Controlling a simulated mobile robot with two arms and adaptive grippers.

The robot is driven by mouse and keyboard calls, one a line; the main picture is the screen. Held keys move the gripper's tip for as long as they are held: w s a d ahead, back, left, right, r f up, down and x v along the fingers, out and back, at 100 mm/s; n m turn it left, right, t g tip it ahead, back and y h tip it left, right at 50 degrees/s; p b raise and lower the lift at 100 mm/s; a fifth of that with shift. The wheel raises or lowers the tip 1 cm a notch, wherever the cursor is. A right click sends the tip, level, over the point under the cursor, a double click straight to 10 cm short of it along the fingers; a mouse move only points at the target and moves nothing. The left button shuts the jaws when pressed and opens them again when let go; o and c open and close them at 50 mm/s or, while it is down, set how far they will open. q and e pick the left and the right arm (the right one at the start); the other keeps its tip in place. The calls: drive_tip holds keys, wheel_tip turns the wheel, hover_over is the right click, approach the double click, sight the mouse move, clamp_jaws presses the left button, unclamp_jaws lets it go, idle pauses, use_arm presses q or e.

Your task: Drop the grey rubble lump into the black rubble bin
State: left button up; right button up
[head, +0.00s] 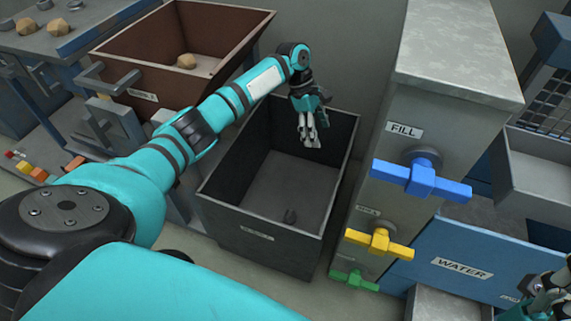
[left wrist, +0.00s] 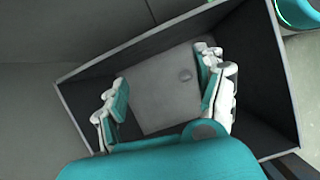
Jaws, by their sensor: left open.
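The black rubble bin (head: 258,239) stands open in the middle of the head view. It also fills most of the left wrist view (left wrist: 152,52). My left gripper (head: 310,143) is over the bin's back part, fingers pointing down, open and empty. In the left wrist view its two fingers (left wrist: 165,95) are spread wide. My right gripper (head: 548,290) is only partly in view at the lower right corner; its fingers are unclear.
A brown hopper (head: 130,79) with a tan lump (head: 187,61) stands at the back left. A grey cabinet with blue (head: 421,178), yellow (head: 379,242) and green (head: 354,280) valve handles stands right of the bin. A blue water tank (head: 470,262) is at the right.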

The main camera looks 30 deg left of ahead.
use_arm(q)
drive_tip(key=s+d+r+m+g+y+b, duration=0.1)
drive_tip(key=s+d+r+m+g+b, duration=0.3)
drive_tip(key=d+m, duration=0.45)
drive_tip(key=s+m+y+b, duration=0.3)
drive_tip(key=s+m, duration=0.7)
drive_tip(key=s, duration=0.1)
drive_tip(key=shift+s+d+f+g+b, duration=0.25)
drive_tip(key=shift+d+f+g+b, duration=0.05)
drive_tip(key=shift+d+g, duration=0.1)
drive_tip(key=shift+s+y, duration=0.15)
drive_tip(key=shift+y, duration=0.15)
